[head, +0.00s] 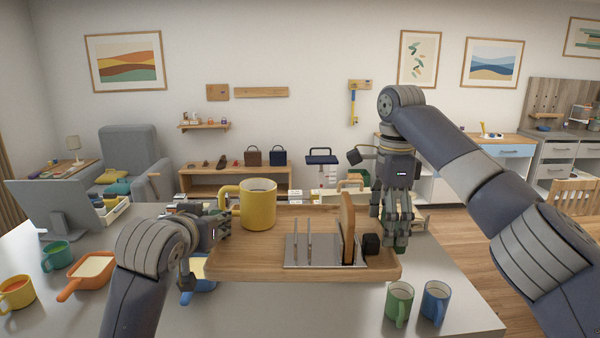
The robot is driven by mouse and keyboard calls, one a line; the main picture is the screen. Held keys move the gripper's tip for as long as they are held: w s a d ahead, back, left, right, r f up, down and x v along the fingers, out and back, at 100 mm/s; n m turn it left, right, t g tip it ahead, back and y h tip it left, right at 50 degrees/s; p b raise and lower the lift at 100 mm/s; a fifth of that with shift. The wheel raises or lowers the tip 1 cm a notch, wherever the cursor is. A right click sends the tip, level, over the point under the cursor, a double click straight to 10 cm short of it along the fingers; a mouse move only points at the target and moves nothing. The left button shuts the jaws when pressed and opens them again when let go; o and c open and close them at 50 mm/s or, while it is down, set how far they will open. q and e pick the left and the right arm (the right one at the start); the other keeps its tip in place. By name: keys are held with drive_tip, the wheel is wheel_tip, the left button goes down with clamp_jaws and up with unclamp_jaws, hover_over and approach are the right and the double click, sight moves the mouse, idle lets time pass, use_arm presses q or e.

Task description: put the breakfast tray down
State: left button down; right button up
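The wooden breakfast tray (225,268) spans the middle of the head view and looks level. It hides part of a blue item beneath its left side, so it seems to be above the counter; the gap is not clear. A large yellow mug (262,210) stands on its left part. A metal toast rack (300,258) with a slice of toast (347,222) stands on its right part. My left gripper (222,230) is at the tray's left end. My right gripper (396,232) points down at its right end. Whether either grips the tray is unclear.
The grey counter (300,315) carries a green mug (399,300) and a blue mug (435,302) at front right. Bare counter shows at front centre.

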use_arm(q)
drive_tip(key=shift+s+d+f, duration=0.25)
drive_tip(key=shift+s+f, duration=0.1)
drive_tip(key=shift+s, duration=0.25)
use_arm(e)
drive_tip(key=shift+s+f, duration=0.25)
drive_tip(key=shift+s, duration=0.25)
use_arm(q)
drive_tip(key=shift+s+f, duration=0.75)
drive_tip(key=shift+s, duration=0.1)
use_arm(e)
drive_tip(key=shift+s+f, duration=0.8)
drive_tip(key=shift+s, duration=0.05)
use_arm(q)
drive_tip(key=shift+s+f, duration=0.1)
drive_tip(key=shift+s, duration=0.05)
use_arm(e)
drive_tip(key=shift+s, duration=0.15)
use_arm(q)
drive_tip(key=shift+a, duration=0.15)
use_arm(e)
drive_tip(key=shift+a+f, duration=0.1)
drive_tip(key=shift+a, duration=0.1)
